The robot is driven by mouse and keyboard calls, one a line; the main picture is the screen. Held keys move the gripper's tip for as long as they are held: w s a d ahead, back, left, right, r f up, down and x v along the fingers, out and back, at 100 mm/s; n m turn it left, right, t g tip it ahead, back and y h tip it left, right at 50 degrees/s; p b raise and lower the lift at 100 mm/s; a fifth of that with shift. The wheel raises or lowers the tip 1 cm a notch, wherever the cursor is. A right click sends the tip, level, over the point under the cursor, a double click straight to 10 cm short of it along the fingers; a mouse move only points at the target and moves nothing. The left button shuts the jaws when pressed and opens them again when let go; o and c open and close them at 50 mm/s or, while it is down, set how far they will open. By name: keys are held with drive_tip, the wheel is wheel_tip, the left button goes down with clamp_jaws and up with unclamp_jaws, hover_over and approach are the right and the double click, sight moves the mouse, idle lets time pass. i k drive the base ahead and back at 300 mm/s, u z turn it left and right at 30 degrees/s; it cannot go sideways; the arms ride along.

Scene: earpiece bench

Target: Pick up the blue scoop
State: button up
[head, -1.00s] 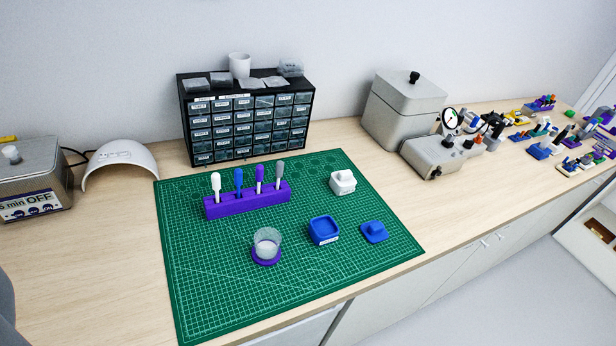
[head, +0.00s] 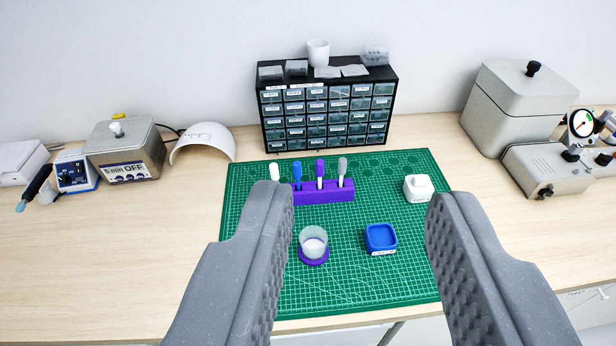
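The blue scoop (head: 297,174) stands upright in a purple rack (head: 325,191) on the green cutting mat (head: 349,289). White, purple and grey-topped tools stand in the same rack beside it. My gripper (head: 354,200) is open and empty, with its two grey fingers wide apart in the foreground. In the picture, the scoop shows between the fingers, close to the left fingertip. The fingers look well nearer to the camera than the rack. The left finger covers part of the mat's left side.
A clear cup (head: 313,242) on a purple base and an open blue square container (head: 380,238) stand in front of the rack. A white jar (head: 418,188) stands at right. A black drawer cabinet (head: 328,108) stands behind the rack.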

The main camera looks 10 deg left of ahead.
sight(298, 172)
drive_tip(key=z, duration=0.1)
drive_tip(key=i, duration=1)
drive_tip(key=u, duration=0.05)
